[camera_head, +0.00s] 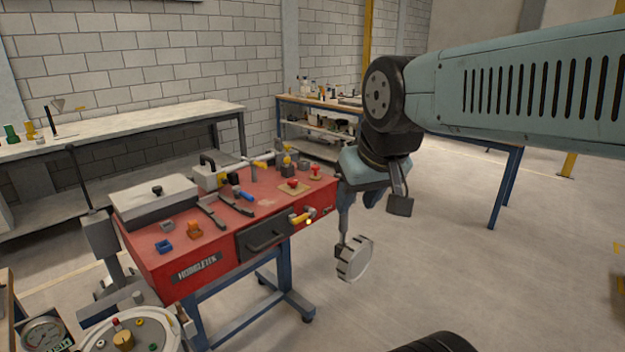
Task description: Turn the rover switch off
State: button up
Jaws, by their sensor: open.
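I cannot tell for certain which thing is the rover switch. Two red knobs stand at the right end of the red workbench (150,262): one red knob on a tan plate (293,184) and another red knob (315,171) behind it to the right. A yellow handle (300,218) sticks out of the bench's front, right of a dark drawer (263,240). My gripper (347,252) points down just right of the bench, apart from the knobs. It is open. A grey toothed disc (356,260) shows at its lower end; I cannot tell whether it is part of the gripper.
A grey lidded box (157,199), dark tools and small blue and orange clamps lie on the bench. A long table (130,122) stands behind. The floor right of the bench is free.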

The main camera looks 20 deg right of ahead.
aim_at(292, 182)
jog(key=u, duration=0.4)
jog(key=i, duration=1)
jog(key=z, duration=0.15)
